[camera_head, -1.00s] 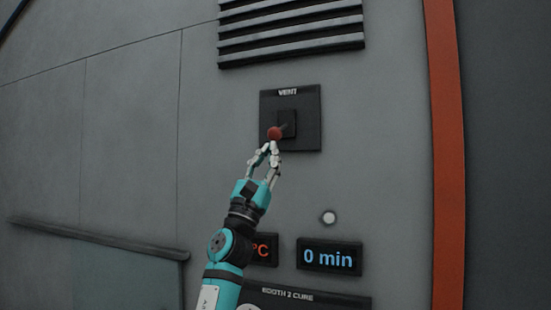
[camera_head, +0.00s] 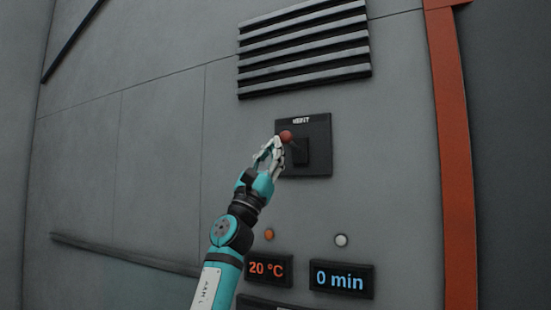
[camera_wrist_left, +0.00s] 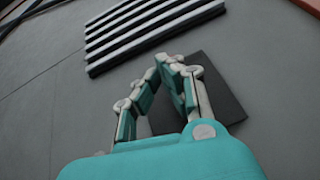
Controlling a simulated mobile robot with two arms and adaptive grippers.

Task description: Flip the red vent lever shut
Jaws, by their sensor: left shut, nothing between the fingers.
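The vent lever's red ball knob (camera_head: 286,136) sits at the upper left of the black vent plate (camera_head: 320,160) on the grey wall. Its dark stem joins a black block near the plate's middle. My left gripper (camera_head: 276,142) is shut and empty, with its fingertips right at the knob's lower left; whether they touch it I cannot tell. My right gripper is not in view.
A slatted vent grille (camera_head: 305,50) sits above the plate. Below are an orange lamp (camera_head: 269,234), a white lamp (camera_head: 341,240), a 20 °C display (camera_head: 268,269) and a 0 min display (camera_head: 342,278). A ledge (camera_head: 120,254) runs along the wall at left.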

